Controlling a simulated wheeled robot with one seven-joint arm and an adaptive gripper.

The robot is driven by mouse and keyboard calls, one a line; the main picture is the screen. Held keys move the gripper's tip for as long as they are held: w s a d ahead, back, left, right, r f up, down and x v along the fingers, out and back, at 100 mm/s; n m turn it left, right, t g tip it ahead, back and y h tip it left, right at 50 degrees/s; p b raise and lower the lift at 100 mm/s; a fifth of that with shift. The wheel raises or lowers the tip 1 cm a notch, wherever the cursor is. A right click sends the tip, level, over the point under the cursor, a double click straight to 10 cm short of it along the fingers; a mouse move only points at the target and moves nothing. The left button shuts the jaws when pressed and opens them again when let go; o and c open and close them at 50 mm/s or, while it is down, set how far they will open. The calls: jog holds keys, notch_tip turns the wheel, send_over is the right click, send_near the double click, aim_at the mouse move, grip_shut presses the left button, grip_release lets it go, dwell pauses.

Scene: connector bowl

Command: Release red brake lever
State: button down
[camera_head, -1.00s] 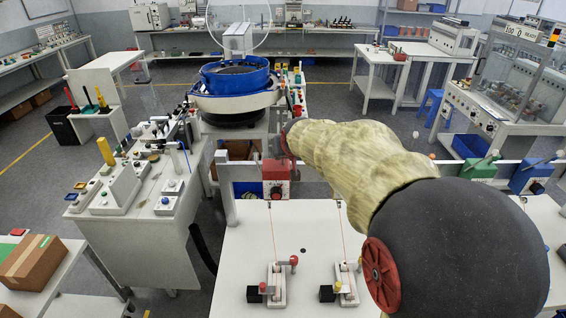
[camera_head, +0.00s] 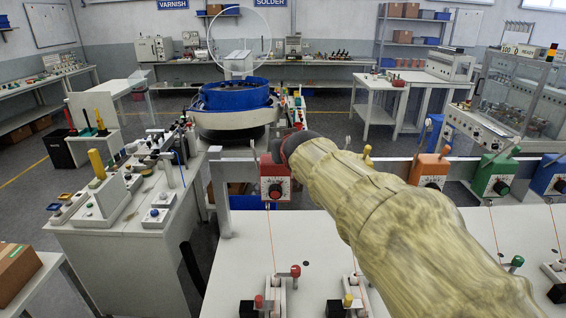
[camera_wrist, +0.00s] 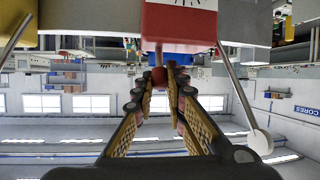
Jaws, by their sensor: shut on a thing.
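The red box (camera_head: 275,182) with a black dial stands on the rail at the back of the white bench. It also shows at the top of the wrist view (camera_wrist: 190,22), which is upside down. A short rod with a small red ball knob (camera_wrist: 158,76) comes out from this box. My gripper (camera_wrist: 161,85) is shut on the red knob, with its fingers on both sides of it. In the head view my wrist is in front of the red box's upper right, and my fingers are hidden.
Orange (camera_head: 428,171), green (camera_head: 496,175) and blue (camera_head: 549,174) boxes with levers stand to the right along the rail. In the wrist view a lever with a white knob (camera_wrist: 260,142) is beside my gripper. Small fixtures with ball handles (camera_head: 295,271) stand on the bench.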

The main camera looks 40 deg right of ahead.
jog(key=shift+s+a+f+t+b, duration=0.1)
jog(key=shift+f+t+b, duration=0.25)
jog(key=shift+b, duration=1.65)
jog(key=shift+r+h+b, duration=0.2)
jog(key=shift+h+b, duration=0.1)
jog(key=shift+b, duration=0.4)
jog(key=c, duration=1.8)
grip_release()
jog(key=shift+s+a+r, duration=0.1)
jog(key=shift+s, duration=0.05)
jog(key=v, duration=1.1)
jog(key=shift+s+a, duration=0.2)
jog(key=shift+s, duration=0.2)
